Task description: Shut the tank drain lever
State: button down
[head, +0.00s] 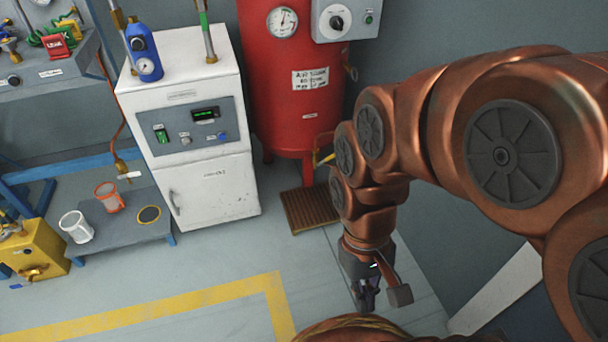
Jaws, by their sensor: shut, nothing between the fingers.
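The red tank (290,90) stands at the back, right of the white cabinet. At its lower right is a brass drain pipe (322,139) with a small yellow lever (328,158). The lever appears tilted, and its right end is close to or behind my arm in the picture, so its exact position is hard to tell. My gripper (366,303) points down over the floor at lower middle right, in front of the tank and well apart from the lever. It is shut and empty.
A brown slatted grate (311,207) lies on the floor below the drain. The white cabinet (207,184) stands left of the tank. A low grey platform (110,235) holds a white cup (76,227) and an orange cup (109,197). The floor with a yellow line (150,314) is clear.

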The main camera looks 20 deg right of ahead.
aim_at(332, 156)
jog(key=u, duration=0.25)
jog(key=k, duration=0.5)
jog(key=u, duration=0.25)
jog(key=i, duration=0.85)
jog(key=u, duration=0.6)
